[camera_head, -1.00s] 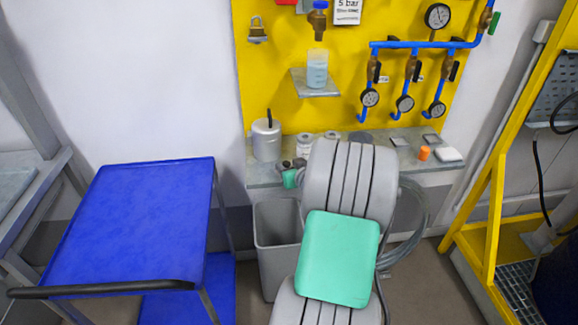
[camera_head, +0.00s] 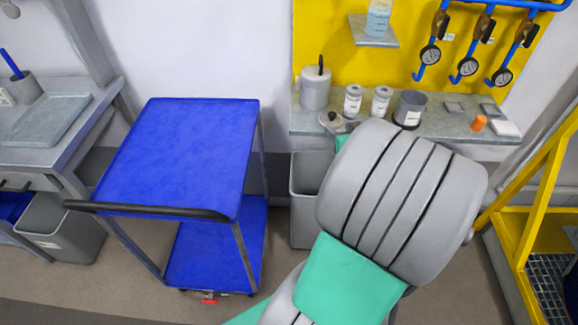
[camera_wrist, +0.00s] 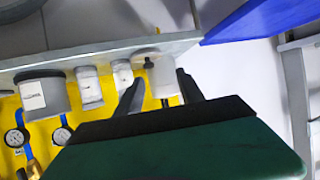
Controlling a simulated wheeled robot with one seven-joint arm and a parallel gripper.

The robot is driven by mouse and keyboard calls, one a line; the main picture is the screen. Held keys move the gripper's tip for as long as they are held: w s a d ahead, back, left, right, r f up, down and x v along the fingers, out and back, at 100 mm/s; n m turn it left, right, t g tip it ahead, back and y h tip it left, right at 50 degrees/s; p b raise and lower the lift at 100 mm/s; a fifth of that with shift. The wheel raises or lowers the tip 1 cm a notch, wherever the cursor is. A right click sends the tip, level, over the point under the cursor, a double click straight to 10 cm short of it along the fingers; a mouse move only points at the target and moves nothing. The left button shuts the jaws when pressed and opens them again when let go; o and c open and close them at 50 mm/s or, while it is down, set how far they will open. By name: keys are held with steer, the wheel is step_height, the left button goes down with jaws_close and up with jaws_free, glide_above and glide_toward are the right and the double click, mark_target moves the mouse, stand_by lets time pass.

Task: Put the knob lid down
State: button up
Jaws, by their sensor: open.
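The knob lid (camera_head: 332,122) is a pale disc with a dark knob, on the grey shelf near its front edge, in the head view. In the wrist view, which is upside down, its dark knob (camera_wrist: 149,64) shows near the left fingertip. My gripper (camera_wrist: 159,78) is open, with nothing held between its two grey fingers. The lid looks apart from the fingers. In the head view my arm hides the fingers. The white-grey pot (camera_head: 315,92) with an upright black handle stands behind and left of the lid; it also shows between the fingers (camera_wrist: 164,78).
Two white jars (camera_head: 353,101) and a grey labelled can (camera_head: 410,108) stand on the shelf (camera_head: 450,122). A grey bin (camera_head: 303,200) is below it. The blue cart (camera_head: 180,150) on the left has a clear top. Gauges and blue pipes hang on the yellow panel.

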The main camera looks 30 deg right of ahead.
steer(key=w+a+f+n+g+y, duration=0.2)
steer(key=a+n+g+y, duration=0.15)
steer(key=a, duration=1.45)
steer(key=s+a+g, duration=0.6)
steer(key=s+a, duration=0.4)
steer(key=a, duration=0.2)
steer(key=shift+a+r, duration=0.25)
steer(key=shift+r, duration=0.15)
